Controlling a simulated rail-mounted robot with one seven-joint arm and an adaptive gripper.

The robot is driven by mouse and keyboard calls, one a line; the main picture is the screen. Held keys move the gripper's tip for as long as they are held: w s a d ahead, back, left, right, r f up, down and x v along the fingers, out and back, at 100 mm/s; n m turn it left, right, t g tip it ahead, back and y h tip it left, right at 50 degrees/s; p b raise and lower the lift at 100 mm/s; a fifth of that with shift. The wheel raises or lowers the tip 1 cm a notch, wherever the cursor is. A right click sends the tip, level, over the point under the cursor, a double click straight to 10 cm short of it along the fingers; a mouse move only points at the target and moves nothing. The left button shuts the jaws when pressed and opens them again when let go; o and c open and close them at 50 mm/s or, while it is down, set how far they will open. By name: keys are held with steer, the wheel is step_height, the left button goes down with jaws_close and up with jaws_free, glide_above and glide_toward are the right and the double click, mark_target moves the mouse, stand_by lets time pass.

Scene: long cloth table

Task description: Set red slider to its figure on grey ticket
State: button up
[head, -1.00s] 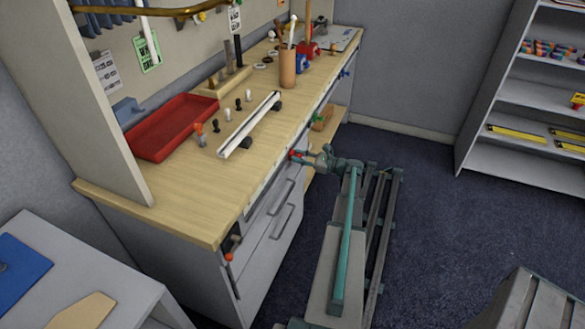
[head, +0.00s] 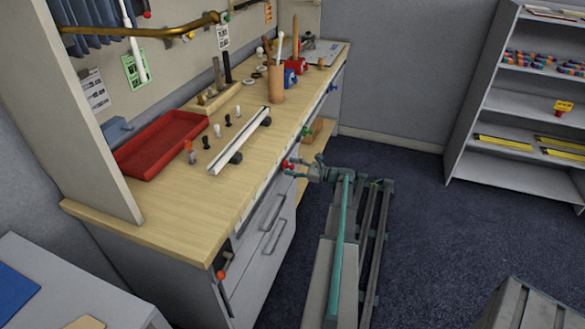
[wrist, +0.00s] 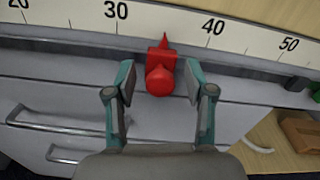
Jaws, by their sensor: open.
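The red slider (wrist: 160,72) sits on the numbered scale (wrist: 175,24) along the bench's front edge. In the wrist view its pointer stands about midway between 30 and 40. My gripper (wrist: 157,92) is open, with one finger on each side of the red knob and a gap on both sides. In the head view the red slider (head: 285,164) is at the tip of my gripper (head: 291,168). A grey-white ticket (head: 95,90) hangs on the back panel at left; its writing is too small to read.
A green slider (wrist: 297,83) is farther right on the rail. Other tickets, green (head: 135,70) and white (head: 222,37), hang on the panel. A red tray (head: 162,145) and a white bar (head: 240,140) lie on the bench. Drawer handles (wrist: 60,122) stick out below the scale.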

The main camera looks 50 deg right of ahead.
steer(key=shift+s, duration=0.15)
steer(key=v, duration=1.1)
steer(key=shift+s+d, duration=0.2)
steer(key=shift+s, duration=0.15)
